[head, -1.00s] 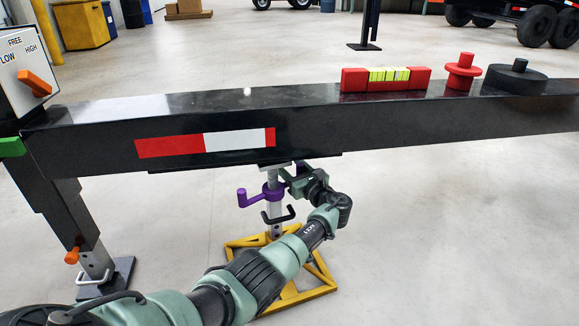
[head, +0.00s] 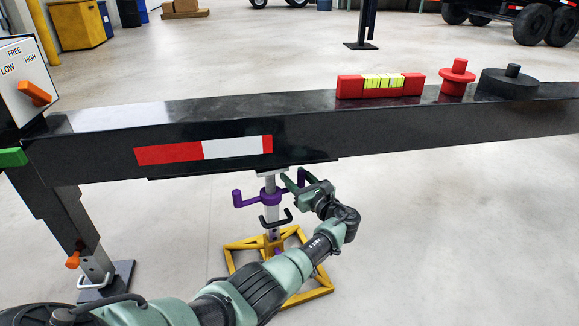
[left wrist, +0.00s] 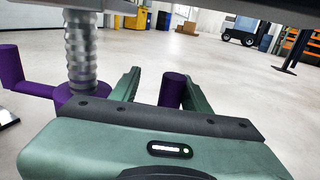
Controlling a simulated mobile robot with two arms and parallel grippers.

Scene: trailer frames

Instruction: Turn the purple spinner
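The purple spinner (head: 268,197) sits on the threaded post of a jack under the black beam. One of its upright handles points left in the head view. In the left wrist view the spinner's hub (left wrist: 80,101) is around the threaded post, with one handle at the far left and another upright handle (left wrist: 173,90) between my fingers. My left gripper (head: 298,181) is at the right side of the spinner. Its green fingers (left wrist: 162,88) stand open around that handle, with a visible gap on the left side. My right gripper is not in view.
The black beam (head: 350,139) runs just above my left gripper. The jack stands on a yellow frame base (head: 240,252), with a black hook-like handle (head: 275,224) below the spinner. A red level (head: 380,86) and round weights lie on the beam.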

